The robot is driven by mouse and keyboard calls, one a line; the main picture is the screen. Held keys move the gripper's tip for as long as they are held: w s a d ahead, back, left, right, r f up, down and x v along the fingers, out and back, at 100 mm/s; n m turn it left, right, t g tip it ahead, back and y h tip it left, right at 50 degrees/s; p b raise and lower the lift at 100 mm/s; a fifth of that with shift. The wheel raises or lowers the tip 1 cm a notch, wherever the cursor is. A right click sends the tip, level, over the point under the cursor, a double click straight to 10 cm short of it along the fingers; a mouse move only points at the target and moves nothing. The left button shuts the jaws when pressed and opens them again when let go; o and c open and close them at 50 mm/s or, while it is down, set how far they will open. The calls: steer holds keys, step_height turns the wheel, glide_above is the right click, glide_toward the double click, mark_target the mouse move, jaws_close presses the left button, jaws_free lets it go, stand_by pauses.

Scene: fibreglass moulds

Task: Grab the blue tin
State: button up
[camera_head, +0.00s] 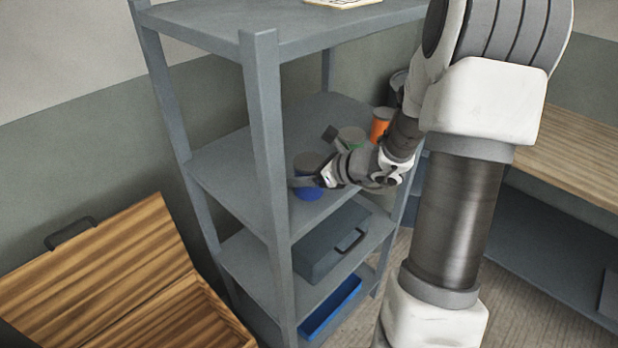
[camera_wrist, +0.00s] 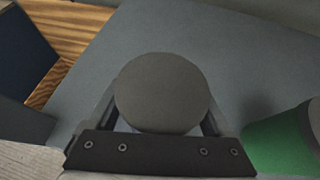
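The blue tin (camera_head: 309,192) stands upright near the front edge of a grey shelf, with a round grey lid (camera_head: 309,162). In the wrist view its lid (camera_wrist: 162,92) is centred between the fingers of my gripper (camera_wrist: 160,112). A bit of blue shows under the lid near the palm. In the head view my gripper (camera_head: 308,181) reaches in from the right at the tin, one finger crossing in front of it. The fingers are apart, on either side of the tin. The lid hides whether they touch it.
A green tin (camera_head: 351,136) stands close by and shows at right in the wrist view (camera_wrist: 282,145). An orange tin (camera_head: 381,124) and a dark container (camera_head: 398,84) stand farther back. Shelf posts (camera_head: 266,140) rise near my gripper. A grey toolbox (camera_head: 325,243) lies below; an open wooden chest (camera_head: 110,280) stands left.

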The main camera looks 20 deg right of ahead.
steer(key=c, duration=1.1)
steer(key=shift+o, duration=0.2)
steer(key=shift+r, duration=0.1)
